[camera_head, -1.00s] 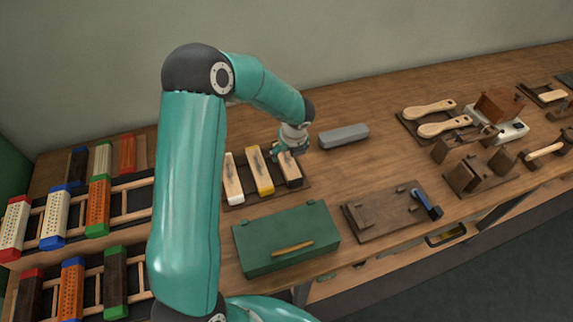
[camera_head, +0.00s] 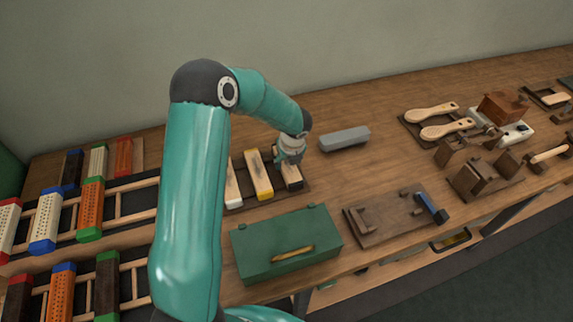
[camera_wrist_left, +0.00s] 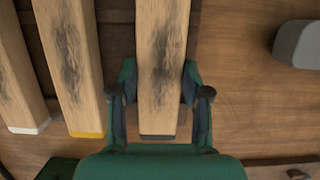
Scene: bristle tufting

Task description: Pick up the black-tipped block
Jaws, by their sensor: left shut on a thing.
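The black-tipped block (camera_head: 294,184) is a long pale wooden block with dark smudges and a black end. It lies at the right of a row of three on a dark tray (camera_head: 247,203). My left gripper (camera_head: 290,166) is over it. In the left wrist view the fingers (camera_wrist_left: 159,82) stand on either side of the block (camera_wrist_left: 163,35), shut on it near its black end. The white-tipped block (camera_head: 233,186) and yellow-tipped block (camera_head: 259,176) lie to its left. My right gripper is not in view.
A grey block (camera_head: 344,138) lies right of the tray. A green box (camera_head: 286,243) stands in front. A wooden board with a blue-handled tool (camera_head: 392,219) is to the right. Racks with coloured perforated blocks (camera_head: 91,208) fill the left. Bare tabletop lies behind the tray.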

